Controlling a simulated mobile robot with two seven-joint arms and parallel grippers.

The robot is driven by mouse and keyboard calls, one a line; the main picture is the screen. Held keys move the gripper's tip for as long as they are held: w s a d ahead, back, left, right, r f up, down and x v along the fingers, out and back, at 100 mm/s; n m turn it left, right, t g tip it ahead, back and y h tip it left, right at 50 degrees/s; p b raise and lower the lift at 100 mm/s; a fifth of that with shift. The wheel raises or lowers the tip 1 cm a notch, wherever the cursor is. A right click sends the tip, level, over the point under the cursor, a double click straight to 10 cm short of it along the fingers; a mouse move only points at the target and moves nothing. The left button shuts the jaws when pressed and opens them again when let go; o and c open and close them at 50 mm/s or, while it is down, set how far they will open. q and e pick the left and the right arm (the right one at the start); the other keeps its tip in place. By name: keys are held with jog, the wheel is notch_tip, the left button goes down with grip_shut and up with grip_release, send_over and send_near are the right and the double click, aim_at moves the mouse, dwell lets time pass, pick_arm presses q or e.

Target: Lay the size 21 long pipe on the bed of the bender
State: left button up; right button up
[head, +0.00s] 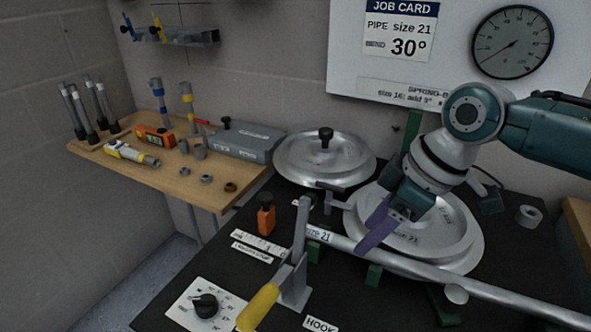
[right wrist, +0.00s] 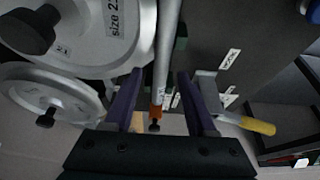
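The long pipe (head: 470,287), labelled size 21, lies across the bender (head: 240,292) beside the near former disc (head: 462,236), along several green blocks (head: 374,275). Whether it touches every block I cannot tell. My right gripper (head: 378,232) is over the pipe at the disc's near edge. In the right wrist view the pipe (right wrist: 167,45) runs between the purple fingers of the right gripper (right wrist: 158,92), with gaps on both sides, so the gripper is open. My left gripper is not in view.
A lever with a yellow handle (head: 258,307) stands near the pipe's left end. A second disc (head: 322,160) sits behind. A dial knob (head: 206,305) is at front left. A wooden side table (head: 225,195) holds tools and fittings. A job card (head: 398,30) reads size 21, 30°.

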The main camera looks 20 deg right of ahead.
jog(key=shift+o, duration=0.3)
jog(key=p+v, duration=0.1)
jog(key=v, duration=0.9)
jog(key=shift+p, duration=0.35)
jog(key=shift+a+f, duration=0.1)
